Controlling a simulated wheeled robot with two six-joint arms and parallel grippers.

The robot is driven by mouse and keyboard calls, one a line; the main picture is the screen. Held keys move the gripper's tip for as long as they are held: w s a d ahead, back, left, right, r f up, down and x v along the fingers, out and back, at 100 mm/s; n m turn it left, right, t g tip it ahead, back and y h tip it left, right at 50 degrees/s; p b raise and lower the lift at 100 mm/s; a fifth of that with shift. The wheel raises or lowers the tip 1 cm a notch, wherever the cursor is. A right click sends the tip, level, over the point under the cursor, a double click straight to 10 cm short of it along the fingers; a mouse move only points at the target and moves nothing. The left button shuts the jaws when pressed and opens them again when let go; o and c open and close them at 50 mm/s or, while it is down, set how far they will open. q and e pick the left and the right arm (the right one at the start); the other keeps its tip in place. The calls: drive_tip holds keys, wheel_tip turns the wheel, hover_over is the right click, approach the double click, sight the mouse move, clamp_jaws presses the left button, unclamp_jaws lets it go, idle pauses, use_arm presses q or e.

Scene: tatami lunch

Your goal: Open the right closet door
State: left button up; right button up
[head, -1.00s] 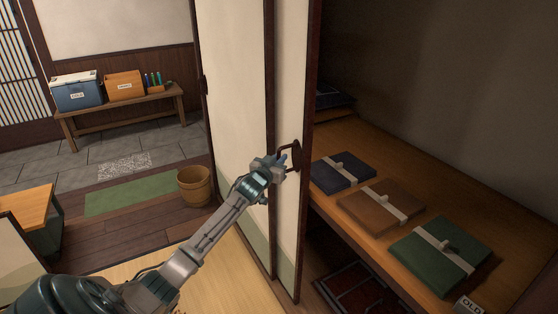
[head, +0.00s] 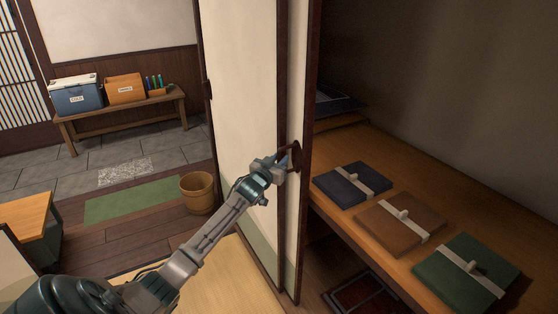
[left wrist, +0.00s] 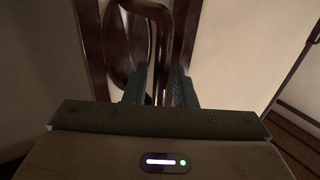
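The right closet door (head: 298,85) is a cream sliding panel with a dark frame, standing partly open beside another cream panel (head: 245,110). To its right the closet interior shows. The dark door handle (head: 293,157) is near the door's right edge; its curved bar also shows in the left wrist view (left wrist: 158,25). My left gripper (head: 282,165) is at the handle. My right gripper is out of view.
The closet shelf (head: 390,180) holds a navy folded bundle (head: 340,190), a brown one (head: 385,225) and a green one (head: 455,285). A wooden bucket (head: 197,193) stands on the floor at left. A bench (head: 120,117) with boxes is at the back.

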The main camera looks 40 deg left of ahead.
use_arm(q)
drive_tip(key=shift+s, duration=0.1)
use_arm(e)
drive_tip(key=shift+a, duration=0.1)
use_arm(q)
drive_tip(key=shift+s, duration=0.25)
drive_tip(key=shift+s+d+b, duration=0.35)
drive_tip(key=shift+s+b, duration=0.3)
drive_tip(key=shift+s, duration=1)
drive_tip(key=shift+s+d+b, duration=0.4)
drive_tip(key=shift+s+b, duration=0.2)
drive_tip(key=shift+s, duration=1.05)
drive_tip(key=shift+s+d+b, duration=0.35)
drive_tip(key=shift+s+b, duration=0.3)
drive_tip(key=shift+s, duration=1)
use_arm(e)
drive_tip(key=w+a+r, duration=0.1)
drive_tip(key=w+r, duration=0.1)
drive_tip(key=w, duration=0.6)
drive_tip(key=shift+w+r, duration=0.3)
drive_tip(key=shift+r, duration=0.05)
